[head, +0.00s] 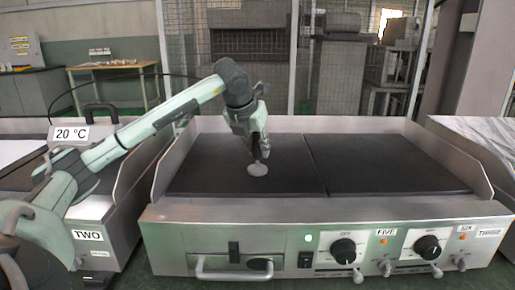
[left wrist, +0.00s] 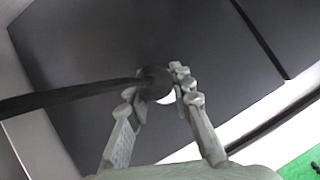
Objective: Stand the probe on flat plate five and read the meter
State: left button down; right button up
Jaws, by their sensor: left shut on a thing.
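My left gripper (head: 258,145) is shut on the probe, above the left dark flat plate (head: 205,178) of the steel griddle. The probe's pale round foot (head: 258,169) shows below the fingers; I cannot tell whether it touches the plate. In the left wrist view the probe's dark rounded top (left wrist: 156,80) sits between the two fingertips (left wrist: 160,97), with a black cable or stem running left. The label FIVE (head: 386,232) is on the front panel, right of the left knob (head: 343,250). The meter display (head: 72,134) reads 20 °C. My right gripper is out of view.
The right dark plate (head: 385,165) is bare, split from the left one by a thin gap. Raised steel side walls (head: 455,160) flank the griddle. The label SIX (head: 466,228) is by the right knob (head: 429,247). A unit marked TWO (head: 87,236) stands at left.

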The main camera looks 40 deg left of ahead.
pick_arm(q)
jog(key=shift+f, duration=0.15)
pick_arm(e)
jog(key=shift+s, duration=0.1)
pick_arm(q)
jog(key=c, duration=1.3)
grip_release()
jog(key=shift+c, duration=0.2)
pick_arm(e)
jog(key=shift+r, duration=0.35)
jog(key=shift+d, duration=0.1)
pick_arm(q)
jog(key=shift+r, duration=0.25)
jog(key=v, duration=1.2)
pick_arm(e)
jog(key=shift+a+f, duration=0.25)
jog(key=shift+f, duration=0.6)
